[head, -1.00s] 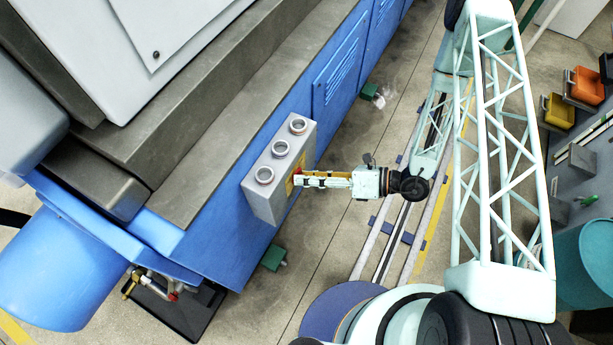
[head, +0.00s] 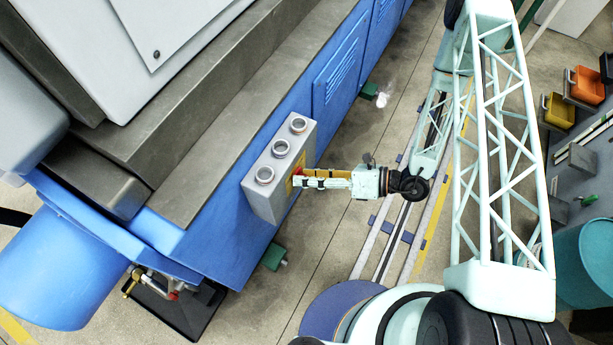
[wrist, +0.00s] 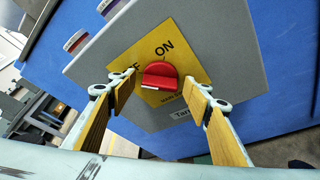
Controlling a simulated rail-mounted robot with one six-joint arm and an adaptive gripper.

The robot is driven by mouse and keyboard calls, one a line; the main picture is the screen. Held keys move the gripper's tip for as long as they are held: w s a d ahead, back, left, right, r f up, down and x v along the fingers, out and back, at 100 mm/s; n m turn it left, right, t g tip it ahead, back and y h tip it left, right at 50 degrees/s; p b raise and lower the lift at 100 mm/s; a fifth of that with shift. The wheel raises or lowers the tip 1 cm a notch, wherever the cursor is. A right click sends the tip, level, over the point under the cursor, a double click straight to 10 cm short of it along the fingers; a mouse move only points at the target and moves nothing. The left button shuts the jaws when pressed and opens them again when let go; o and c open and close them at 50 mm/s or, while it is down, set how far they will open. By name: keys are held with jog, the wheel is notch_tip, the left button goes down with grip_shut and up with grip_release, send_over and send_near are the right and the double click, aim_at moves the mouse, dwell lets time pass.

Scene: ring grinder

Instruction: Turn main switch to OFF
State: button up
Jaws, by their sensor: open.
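The main switch is a red rotary knob (wrist: 159,77) on a yellow plate (wrist: 181,57) on the grey control box (head: 265,197). "ON" is readable above the knob in the wrist view; the label at upper left is partly hidden by a finger, with only its end showing. A pale edge shows on the knob's lower side; which label it points to I cannot tell. My gripper (wrist: 158,93) is open, facing the plate, with one finger on each side of the knob and visible gaps between. In the head view my gripper (head: 297,180) is at the box's right face.
The box is fixed to the side of a large blue machine (head: 235,225). Several round fittings (head: 281,148) line the box's top. Open floor (head: 325,215) lies to the right of the box, beside the rail.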

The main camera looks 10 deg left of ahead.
jog(key=shift+d+r, duration=0.1)
jog(key=shift+d, duration=0.15)
jog(key=v, duration=1.1)
jog(key=shift+d, duration=0.2)
dwell(0.5)
jog(key=shift+r, duration=0.2)
dwell(0.6)
jog(key=s+d+r+n+g+h, duration=0.1)
jog(key=s+r+n+g+h, duration=0.15)
jog(key=r+n, duration=0.85)
jog(key=s+d+r+n+g+h, duration=0.1)
jog(key=d+r+n+g+h, duration=0.2)
jog(key=r, duration=1.6)
jog(key=s+d+r+n+t+h, duration=0.3)
jog(key=s+d+r+n, duration=0.1)
jog(key=r, duration=0.4)
jog(key=s+d+r+n+t+h, duration=0.2)
jog(key=s+d+r+n, duration=0.3)
jog(key=r, duration=0.4)
jog(key=s+d+r+n+t+h, duration=0.3)
jog(key=s+r, duration=0.3)
jog(key=r, duration=0.3)
jog(key=shift+s+d+n+t+h, duration=0.35)
jog(key=shift+d+n+h, duration=0.3)
jog(key=shift+n, duration=0.25)
